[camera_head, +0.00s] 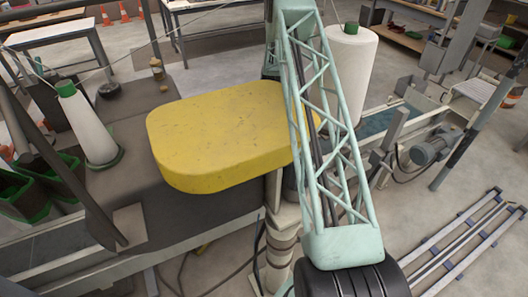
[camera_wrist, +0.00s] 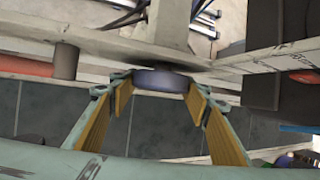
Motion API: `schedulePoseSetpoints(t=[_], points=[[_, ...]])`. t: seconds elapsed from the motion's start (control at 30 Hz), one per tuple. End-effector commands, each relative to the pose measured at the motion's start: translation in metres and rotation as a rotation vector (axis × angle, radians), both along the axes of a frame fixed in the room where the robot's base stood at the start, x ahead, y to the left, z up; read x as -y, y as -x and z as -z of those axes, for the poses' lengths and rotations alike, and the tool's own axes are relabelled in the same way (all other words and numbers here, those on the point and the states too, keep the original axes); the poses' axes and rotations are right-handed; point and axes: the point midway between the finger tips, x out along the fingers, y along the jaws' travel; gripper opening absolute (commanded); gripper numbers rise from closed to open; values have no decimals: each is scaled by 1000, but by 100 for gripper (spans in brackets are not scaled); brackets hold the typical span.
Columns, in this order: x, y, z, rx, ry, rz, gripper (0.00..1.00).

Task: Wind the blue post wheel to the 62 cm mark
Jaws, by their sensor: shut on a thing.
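In the wrist view, the blue post wheel (camera_wrist: 161,80) is a small, dull blue-violet round piece seen edge-on, in front of a grey beam. My gripper (camera_wrist: 161,88) has its two yellow-padded fingers on either side of the wheel, their tips closed against its left and right sides. A pale strip with dark marks (camera_wrist: 285,60) runs to the right of the wheel; its figures are too small to read, and I cannot tell where the 62 cm mark is. In the head view my lattice arm hides the gripper and the wheel.
A large yellow rounded block (camera_head: 215,135) sits left of my arm. A white cone with a green base (camera_head: 88,125) stands further left. A white roll (camera_head: 350,70) stands behind my arm. A motor (camera_head: 437,147) and a conveyor (camera_head: 400,125) are at right. A slatted frame (camera_head: 465,240) lies on the floor.

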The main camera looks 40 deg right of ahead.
Motion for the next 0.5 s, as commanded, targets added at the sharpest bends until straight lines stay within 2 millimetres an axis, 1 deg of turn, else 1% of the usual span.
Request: schedulePoseSetpoints(t=[0.17,0.47,0.5], points=[[0,1,2,13,-48,0,34],[-1,0,1,15,-51,-1,34],[-1,0,1,15,-51,-1,47]])
